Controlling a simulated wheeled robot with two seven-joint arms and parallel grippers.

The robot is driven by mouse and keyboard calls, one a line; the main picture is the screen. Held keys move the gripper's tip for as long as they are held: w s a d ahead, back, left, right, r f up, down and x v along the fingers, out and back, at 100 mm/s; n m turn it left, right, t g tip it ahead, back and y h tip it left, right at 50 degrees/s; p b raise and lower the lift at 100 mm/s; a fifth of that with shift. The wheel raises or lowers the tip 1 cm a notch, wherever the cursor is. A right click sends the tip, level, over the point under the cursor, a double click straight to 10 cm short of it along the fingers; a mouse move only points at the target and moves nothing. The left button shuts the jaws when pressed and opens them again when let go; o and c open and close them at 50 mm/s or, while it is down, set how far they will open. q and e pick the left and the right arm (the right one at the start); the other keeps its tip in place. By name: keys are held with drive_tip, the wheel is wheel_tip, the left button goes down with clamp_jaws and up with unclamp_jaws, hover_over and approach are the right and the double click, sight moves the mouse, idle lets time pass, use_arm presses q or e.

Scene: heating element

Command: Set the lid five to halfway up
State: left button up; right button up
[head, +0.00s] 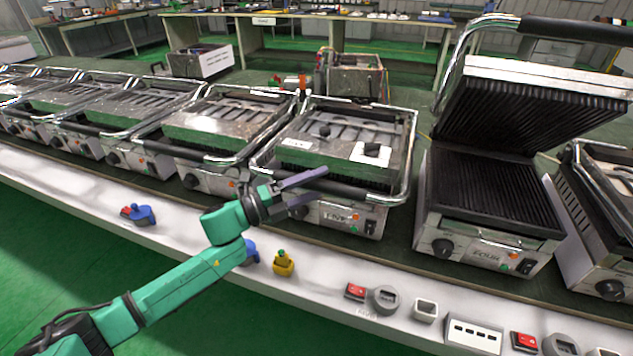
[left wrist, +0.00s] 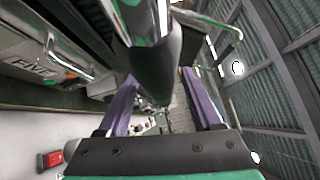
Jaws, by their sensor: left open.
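The grill labelled FIVE (head: 340,216) stands on the bench in the middle of the head view. Its lid (head: 345,130) is down, with a chrome frame and a dark handle bar (head: 370,195) along the front. My left gripper (head: 316,185) is open at the left part of this handle, with its purple fingers pointing right. In the left wrist view the dark handle (left wrist: 155,65) shows between the two spread fingers (left wrist: 160,100). I cannot tell whether either finger touches it. The FIVE label (left wrist: 40,67) is also there. My right gripper is not in view.
The grill labelled FOUR (head: 490,253) to the right has its ribbed lid (head: 540,100) raised. Several closed grills line the left. A yellow button (head: 283,263), a red switch (head: 355,291) and other controls sit on the white ledge (head: 330,305) in front.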

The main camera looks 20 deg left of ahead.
use_arm(q)
clamp_jaws()
idle(1.5)
